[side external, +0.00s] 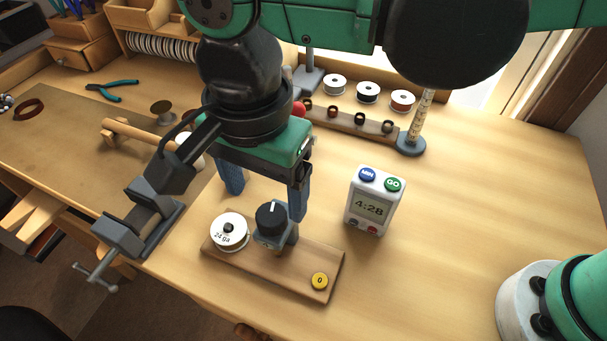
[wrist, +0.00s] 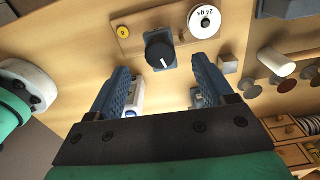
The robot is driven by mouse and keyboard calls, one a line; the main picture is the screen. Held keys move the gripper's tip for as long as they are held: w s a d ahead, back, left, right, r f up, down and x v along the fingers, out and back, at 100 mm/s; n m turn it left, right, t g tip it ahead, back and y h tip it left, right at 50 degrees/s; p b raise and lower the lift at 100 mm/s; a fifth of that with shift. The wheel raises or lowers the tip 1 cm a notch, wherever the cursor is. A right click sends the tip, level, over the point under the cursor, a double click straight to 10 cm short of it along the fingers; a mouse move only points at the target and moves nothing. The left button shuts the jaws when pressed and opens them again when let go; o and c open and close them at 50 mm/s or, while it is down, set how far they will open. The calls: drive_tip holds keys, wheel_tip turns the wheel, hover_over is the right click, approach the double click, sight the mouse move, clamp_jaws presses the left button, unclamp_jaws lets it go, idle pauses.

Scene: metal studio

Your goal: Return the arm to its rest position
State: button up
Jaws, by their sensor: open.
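My gripper (side external: 265,190) is open and empty, pointing down above the workbench. Its blue ribbed fingers stand apart over the back side of a wooden board (side external: 314,261). The board carries a black knob (side external: 270,215) on a grey mount, a white spool marked "24 ga" (side external: 229,231) and a yellow button marked 0 (side external: 319,281). In the wrist view, the fingers (wrist: 163,82) show on either side, with the black knob (wrist: 160,52) beyond and between them. I cannot tell whether a finger touches the knob mount.
A white timer (side external: 372,203) reading 4:28 stands to the right of my gripper. A grey vise (side external: 143,219) is on the left edge. A rack with rings (side external: 350,120), white spools (side external: 367,92) and a ring mandrel (side external: 420,115) stand behind.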

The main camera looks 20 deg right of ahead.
drive_tip(key=shift+r, duration=0.8)
drive_tip(key=w+d+f+n+t, duration=0.1)
drive_tip(key=d+n+t, duration=0.2)
drive_tip(key=d, duration=1.1)
drive_tip(key=w+d+f+n+t, duration=0.1)
drive_tip(key=d+n+t, duration=0.3)
drive_tip(key=d, duration=1)
drive_tip(key=w+n, duration=0.1)
drive_tip(key=n, duration=0.1)
drive_tip(key=shift+d+n, duration=0.3)
